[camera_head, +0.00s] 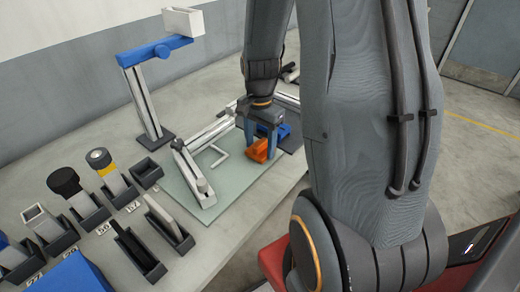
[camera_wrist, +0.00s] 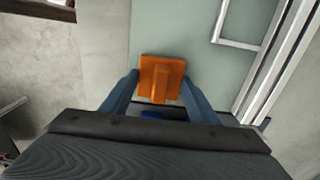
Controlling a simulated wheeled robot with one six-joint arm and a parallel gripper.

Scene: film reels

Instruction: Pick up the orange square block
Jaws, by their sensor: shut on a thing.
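The orange square block (camera_head: 259,151) is at the right part of the pale green board (camera_head: 225,192) in the head view. It also shows in the wrist view (camera_wrist: 162,72), as a square plate with a raised bar. My gripper (camera_head: 261,140) points down at it, and its blue-grey fingers are shut on the block. In the wrist view the gripper (camera_wrist: 160,95) has a finger on each side of the block's bar. I cannot tell whether the block is clear of the board.
A blue part (camera_head: 283,131) lies just behind the block. White metal rails (camera_head: 197,170) stand on the board to the left and behind. A stand with a blue arm (camera_head: 155,52) rises at the back left. Several black holders (camera_head: 90,208) line the left side of the table.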

